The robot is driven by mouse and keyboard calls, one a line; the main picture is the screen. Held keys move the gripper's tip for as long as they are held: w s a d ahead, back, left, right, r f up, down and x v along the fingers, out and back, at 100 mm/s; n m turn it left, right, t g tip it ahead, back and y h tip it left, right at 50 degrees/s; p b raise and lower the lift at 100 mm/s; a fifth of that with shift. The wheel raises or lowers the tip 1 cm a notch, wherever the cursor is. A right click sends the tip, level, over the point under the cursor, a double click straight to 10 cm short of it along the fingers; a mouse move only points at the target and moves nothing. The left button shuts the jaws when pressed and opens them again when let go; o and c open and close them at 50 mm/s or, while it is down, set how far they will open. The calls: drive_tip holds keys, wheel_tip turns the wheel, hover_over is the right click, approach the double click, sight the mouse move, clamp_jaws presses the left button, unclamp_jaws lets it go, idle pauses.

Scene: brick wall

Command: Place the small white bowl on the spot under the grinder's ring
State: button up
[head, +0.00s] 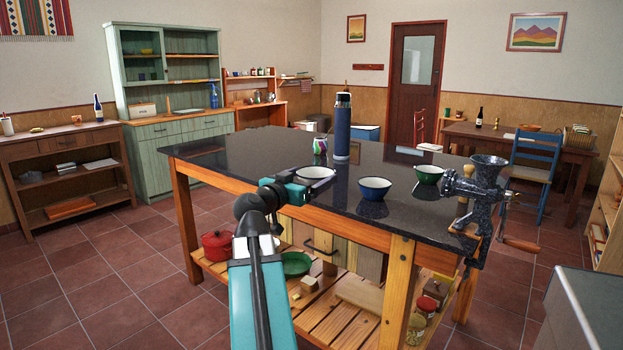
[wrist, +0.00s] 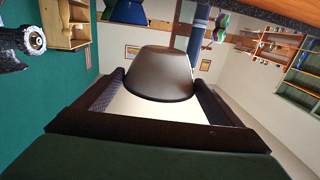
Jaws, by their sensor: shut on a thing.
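The small white bowl (head: 316,173) is upright at the near side of the dark tabletop in the head view. My gripper (head: 291,190) is shut on it from the near left side. In the wrist view the bowl (wrist: 157,74) sits between the two fingers of my gripper (wrist: 158,100) and looks grey-brown in shade.
A blue-and-white bowl (head: 374,189) and a green bowl (head: 428,174) stand between the white bowl and the grinder. A tall blue flask (head: 342,128) and a colourful cup (head: 319,146) stand behind. The left and far right parts of the tabletop (head: 240,150) are clear.

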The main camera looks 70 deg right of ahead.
drive_tip(key=s+a+f+b, duration=0.1)
drive_tip(key=a+f+b, duration=0.3)
drive_tip(key=f+b, duration=0.2)
drive_tip(key=shift+s+a+g, duration=0.3)
drive_tip(key=shift+a, duration=0.05)
drive_tip(key=shift+f, duration=0.1)
